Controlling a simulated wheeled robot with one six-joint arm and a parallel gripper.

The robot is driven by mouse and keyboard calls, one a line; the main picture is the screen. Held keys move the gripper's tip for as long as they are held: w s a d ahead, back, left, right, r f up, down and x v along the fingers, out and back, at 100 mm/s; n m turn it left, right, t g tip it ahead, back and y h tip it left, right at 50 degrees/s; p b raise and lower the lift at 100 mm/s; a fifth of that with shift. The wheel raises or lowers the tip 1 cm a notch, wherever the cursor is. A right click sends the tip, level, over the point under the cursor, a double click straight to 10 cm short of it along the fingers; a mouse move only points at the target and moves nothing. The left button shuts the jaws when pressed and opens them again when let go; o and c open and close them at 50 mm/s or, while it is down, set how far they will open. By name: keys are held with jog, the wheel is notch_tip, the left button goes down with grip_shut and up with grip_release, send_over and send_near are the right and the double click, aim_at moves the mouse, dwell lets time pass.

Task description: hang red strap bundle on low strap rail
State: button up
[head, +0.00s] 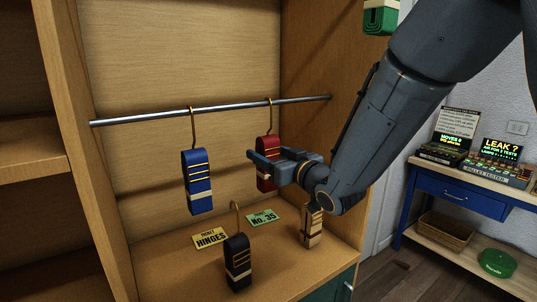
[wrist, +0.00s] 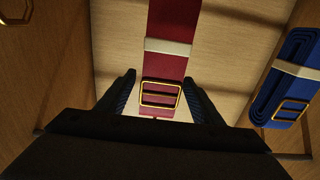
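The red strap bundle (head: 268,146) hangs in the cabinet, its brass hook over the metal low strap rail (head: 228,104), right of the blue bundle. My gripper (head: 257,163) is at the red bundle's lower part, partly covering it in the head view. In the wrist view the red bundle (wrist: 166,65), with a pale band and gold buckle, runs down between my gripper's fingers (wrist: 160,98). The fingers are spread, with a gap showing on each side of the strap. The hook and rail contact are not visible in the wrist view.
A blue bundle (head: 198,182) hangs on the rail. A black bundle (head: 238,262) and a tan bundle (head: 311,227) are low in the cabinet near two cards (head: 211,238). A green bundle (head: 380,17) is at upper right. A blue workbench (head: 460,194) stands at right.

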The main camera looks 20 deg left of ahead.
jog(key=b+v, duration=0.2)
jog(key=v, duration=0.5)
jog(key=shift+s+d+b, duration=0.25)
jog(key=shift+b, duration=0.1)
jog(key=d+f+m+g+h, duration=0.1)
jog(key=d+f+m+h, duration=0.2)
jog(key=d+f+h, duration=0.55)
jog(key=d+f+m+g+h, duration=0.1)
jog(key=d+f+m+h, duration=0.15)
jog(key=d+f, duration=0.7)
jog(key=s+d+f+m+g+h, duration=0.1)
jog(key=s+d+f+m+g, duration=0.1)
jog(key=s+d+g, duration=0.2)
jog(key=s+d+f+m+g+h, duration=0.1)
jog(key=s+d+f+m+g, duration=0.1)
jog(key=s+d, duration=0.9)
jog(key=s+f+g, duration=0.1)
jog(key=s+g, duration=0.1)
jog(key=s, duration=0.1)
jog(key=shift+s+f+h, duration=0.2)
jog(key=shift+h, duration=0.2)
jog(key=shift+m, duration=0.25)
